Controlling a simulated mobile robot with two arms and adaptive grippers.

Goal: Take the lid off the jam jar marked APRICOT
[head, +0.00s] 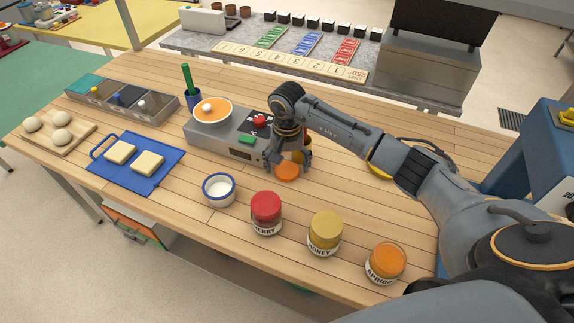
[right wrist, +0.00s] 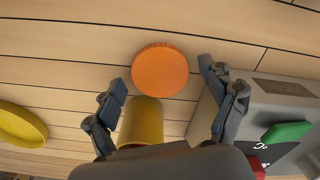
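The jar marked APRICOT (head: 386,262) stands upright at the table's front right, with an orange top; I cannot tell whether that is a lid or the jam. A flat orange disc, like a lid, (head: 287,171) lies on the table under my right gripper (head: 288,162). In the right wrist view the orange disc (right wrist: 160,71) lies just beyond the fingertips (right wrist: 164,82), which are spread apart and hold nothing visible. A yellow cylinder (right wrist: 141,122) shows between the fingers, nearer the palm, its lower part hidden. My left gripper is out of view.
The CHERRY jar (head: 266,213), HONEY jar (head: 325,232) and a white cup with a blue rim (head: 219,189) stand along the front. A yellow disc (right wrist: 20,124) lies partly behind my arm.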

